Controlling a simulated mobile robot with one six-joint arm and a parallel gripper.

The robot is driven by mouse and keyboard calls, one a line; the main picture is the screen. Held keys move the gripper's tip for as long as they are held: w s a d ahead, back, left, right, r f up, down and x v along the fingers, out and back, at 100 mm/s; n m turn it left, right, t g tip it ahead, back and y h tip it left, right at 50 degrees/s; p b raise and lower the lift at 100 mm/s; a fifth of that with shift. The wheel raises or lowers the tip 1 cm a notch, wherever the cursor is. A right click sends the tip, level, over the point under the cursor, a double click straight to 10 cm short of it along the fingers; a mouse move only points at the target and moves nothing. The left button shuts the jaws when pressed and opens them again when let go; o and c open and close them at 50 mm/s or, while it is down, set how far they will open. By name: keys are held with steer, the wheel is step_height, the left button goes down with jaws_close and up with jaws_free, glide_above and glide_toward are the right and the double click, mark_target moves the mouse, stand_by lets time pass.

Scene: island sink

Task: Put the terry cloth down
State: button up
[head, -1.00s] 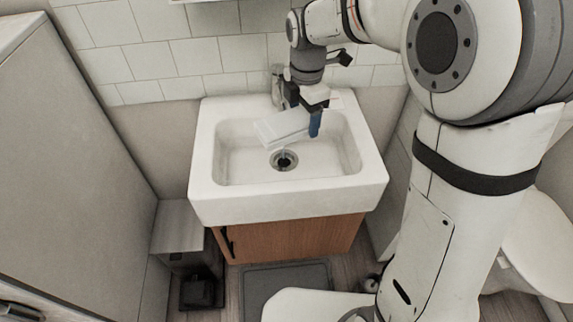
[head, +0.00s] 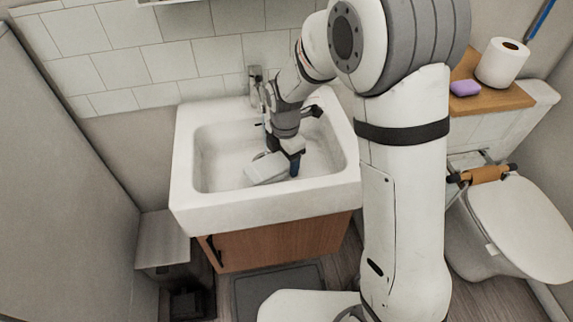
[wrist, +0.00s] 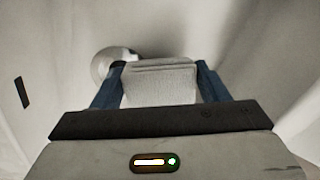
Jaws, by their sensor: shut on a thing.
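The terry cloth (head: 264,170) is a pale, folded block inside the white sink (head: 190,207), low in the basin. It also shows in the wrist view (wrist: 160,85), between the two blue fingers. My gripper (wrist: 160,84) is shut on the cloth; in the head view my gripper (head: 287,164) points down into the basin. In the wrist view the round metal drain (wrist: 108,64) shows just beyond the cloth, partly hidden by it and a finger. I cannot tell whether the cloth touches the basin floor.
The faucet (head: 255,82) stands at the sink's back edge, close to my arm. To the right are a toilet (head: 512,215) and a wooden shelf (head: 510,97) with a toilet roll (head: 503,62) and a purple soap (head: 465,88). A bin (head: 163,240) stands left of the sink.

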steer(key=shift+f, duration=1.35)
steer(key=shift+f, duration=0.2)
steer(key=o, duration=1)
steer(key=shift+o, duration=0.2)
